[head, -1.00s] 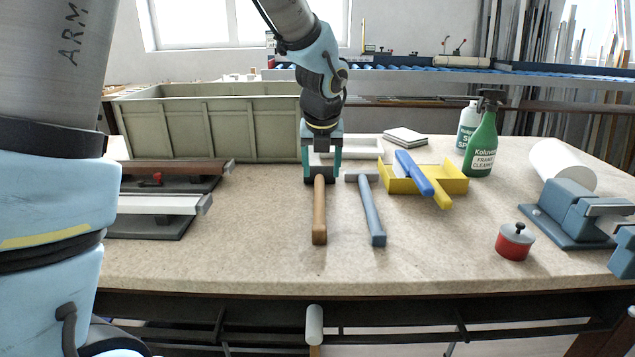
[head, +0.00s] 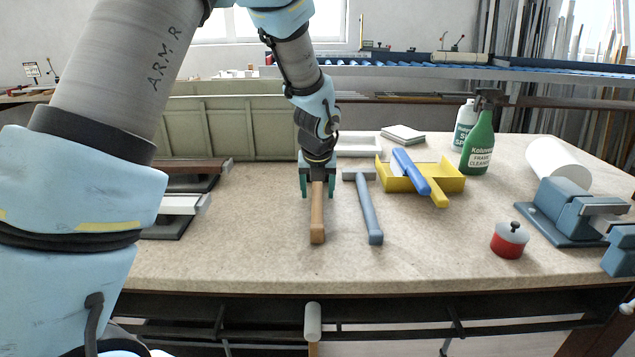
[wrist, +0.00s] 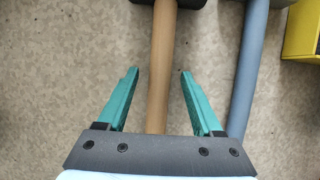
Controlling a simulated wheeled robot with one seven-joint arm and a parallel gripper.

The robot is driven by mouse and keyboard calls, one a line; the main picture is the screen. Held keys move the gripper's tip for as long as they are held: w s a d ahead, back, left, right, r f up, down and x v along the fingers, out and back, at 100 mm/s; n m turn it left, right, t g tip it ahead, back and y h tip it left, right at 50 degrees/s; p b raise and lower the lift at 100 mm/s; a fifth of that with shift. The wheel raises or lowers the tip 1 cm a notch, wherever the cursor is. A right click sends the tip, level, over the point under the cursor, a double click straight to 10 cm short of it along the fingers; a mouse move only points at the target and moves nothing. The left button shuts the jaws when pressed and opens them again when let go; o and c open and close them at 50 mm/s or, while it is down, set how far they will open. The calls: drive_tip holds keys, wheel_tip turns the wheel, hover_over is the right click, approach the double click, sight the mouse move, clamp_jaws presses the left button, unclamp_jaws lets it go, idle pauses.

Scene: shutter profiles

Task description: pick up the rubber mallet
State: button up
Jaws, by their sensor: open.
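The rubber mallet lies on the bench with its wooden handle (head: 317,222) pointing to the front edge. Its dark head is mostly hidden behind my gripper in the head view; part of it shows at the top edge of the wrist view (wrist: 188,3). My gripper (head: 317,191) is open, pointing down over the handle near the head. In the wrist view the handle (wrist: 162,60) runs between the two teal fingers (wrist: 159,72), with a gap on each side. I cannot tell how far the fingertips are above the bench.
A hammer with a blue-grey handle (head: 369,212) lies close to the right of the mallet. A yellow tray (head: 448,180) with blue and yellow tools is beyond it. A red pot (head: 509,242) and a vise (head: 572,212) stand right. Profiles lie left. The front middle is clear.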

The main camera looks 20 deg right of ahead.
clamp_jaws()
idle(0.3)
idle(0.3)
